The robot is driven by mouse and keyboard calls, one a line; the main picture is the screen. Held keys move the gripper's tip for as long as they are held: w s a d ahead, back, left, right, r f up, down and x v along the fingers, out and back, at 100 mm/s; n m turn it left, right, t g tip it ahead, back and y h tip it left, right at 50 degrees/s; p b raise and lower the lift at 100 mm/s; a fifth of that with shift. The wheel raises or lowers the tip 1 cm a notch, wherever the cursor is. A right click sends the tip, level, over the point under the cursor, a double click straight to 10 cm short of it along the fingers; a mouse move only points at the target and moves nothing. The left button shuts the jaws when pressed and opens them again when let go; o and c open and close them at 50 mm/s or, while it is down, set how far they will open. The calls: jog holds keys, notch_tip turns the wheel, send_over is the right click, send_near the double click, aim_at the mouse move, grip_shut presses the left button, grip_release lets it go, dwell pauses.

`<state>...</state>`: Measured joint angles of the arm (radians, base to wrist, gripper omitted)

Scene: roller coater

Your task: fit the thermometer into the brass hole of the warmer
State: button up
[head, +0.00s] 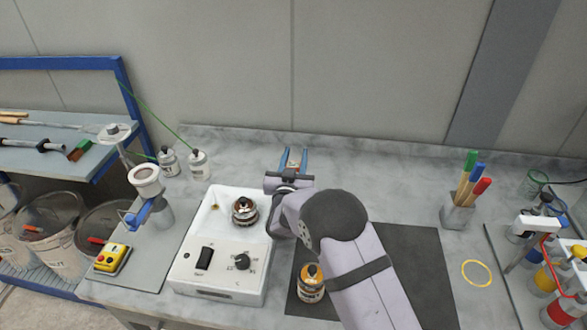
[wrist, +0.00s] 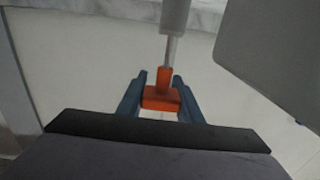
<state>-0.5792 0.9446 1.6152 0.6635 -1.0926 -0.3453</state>
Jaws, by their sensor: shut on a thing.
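The warmer (head: 217,287) is a white box with a black switch and dial on its front panel, left of my arm. A small brass-coloured spot (head: 214,207), which looks like the brass hole, is at the left of its recessed top. My gripper (head: 292,160) is beyond and right of the warmer, apart from it. In the wrist view, its blue fingers (wrist: 160,103) are shut on an orange block (wrist: 160,98), apparently the thermometer's grip. A pale rod (wrist: 170,50) extends from the block toward the picture's top. In the head view the thermometer is mostly hidden.
A metal-lidded jar (head: 245,211) stands on the warmer, near the brass spot. An orange-labelled jar (head: 311,284) stands on the dark mat (head: 418,262). Two small bottles (head: 198,163) stand behind the warmer's left.

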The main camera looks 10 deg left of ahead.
notch_tip(320, 180, up, 10)
jog(key=b, duration=0.3)
jog(key=s+a+r+n+y+p, duration=0.1)
jog(key=s+a+n+y+p, duration=0.1)
jog(key=s+a, duration=0.4)
jog(key=s+a+r+n+g+y+p, duration=0.1)
jog(key=s+a+y+p, duration=0.3)
jog(key=a, duration=1.1)
jog(key=s+n+y, duration=0.1)
jog(key=s, duration=0.2)
jog(key=shift+s+r+p, duration=0.15)
jog(key=shift+p, duration=0.15)
jog(key=shift+b, duration=0.3)
